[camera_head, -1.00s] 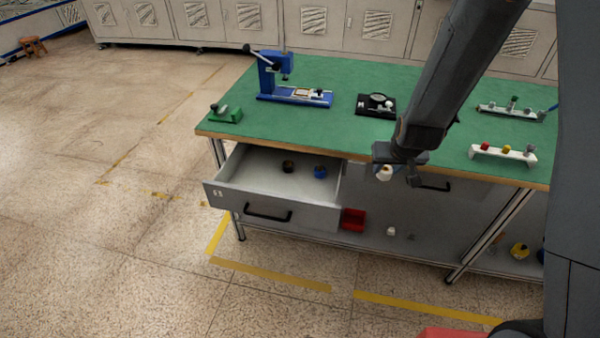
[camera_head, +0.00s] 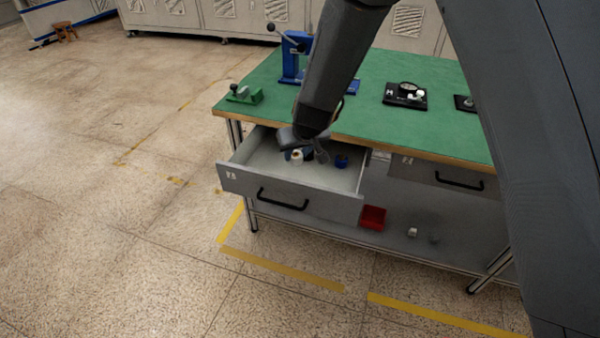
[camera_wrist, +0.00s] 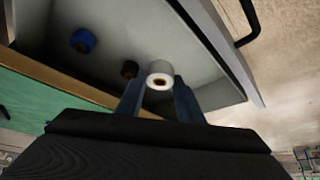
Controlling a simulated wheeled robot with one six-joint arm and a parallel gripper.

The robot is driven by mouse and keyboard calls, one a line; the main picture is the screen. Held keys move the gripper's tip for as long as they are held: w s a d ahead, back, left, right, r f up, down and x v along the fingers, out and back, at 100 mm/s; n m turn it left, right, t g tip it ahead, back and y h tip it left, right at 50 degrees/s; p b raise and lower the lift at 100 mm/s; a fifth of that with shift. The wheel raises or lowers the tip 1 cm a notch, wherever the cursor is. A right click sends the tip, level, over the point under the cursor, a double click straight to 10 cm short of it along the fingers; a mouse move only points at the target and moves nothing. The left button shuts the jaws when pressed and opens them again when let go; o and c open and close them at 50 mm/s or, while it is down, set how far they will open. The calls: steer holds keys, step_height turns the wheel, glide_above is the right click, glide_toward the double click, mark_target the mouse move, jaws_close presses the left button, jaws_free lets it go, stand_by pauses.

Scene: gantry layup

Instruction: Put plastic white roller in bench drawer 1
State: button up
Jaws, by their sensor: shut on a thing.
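The white roller (camera_head: 296,156) is held in my gripper (camera_head: 305,154), which is over the open drawer (camera_head: 250,180) at the bench's left end. In the wrist view the white roller (camera_wrist: 160,76) sits between the two fingers of my gripper (camera_wrist: 158,92), its dark centre hole facing the camera. The drawer (camera_wrist: 215,40) lies beyond it. The drawer holds a blue roller (camera_head: 341,161), also in the wrist view (camera_wrist: 83,40), and a dark roller (camera_wrist: 129,69). In the head view the dark roller is hidden behind my gripper. The gap between the white roller and the drawer floor is hard to judge.
The green bench top (camera_head: 370,130) carries a green tool (camera_head: 243,94), a blue press (camera_head: 292,55) and a black stand (camera_head: 405,96). A second drawer (camera_head: 440,176) to the right is shut. A red bin (camera_head: 372,218) stands on the shelf below. Floor in front is clear.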

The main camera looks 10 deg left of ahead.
steer(key=shift+f+b, duration=3)
steer(key=shift+f, duration=0.95)
steer(key=shift+f, duration=0.15)
steer(key=o, duration=1.1)
steer(key=shift+c, duration=0.2)
steer(key=shift+s+d+r, duration=0.1)
steer(key=shift+r, duration=0.45)
steer(key=p+v, duration=0.4)
steer(key=v, duration=0.7)
steer(key=shift+s+d, duration=0.1)
steer(key=shift+d, duration=0.05)
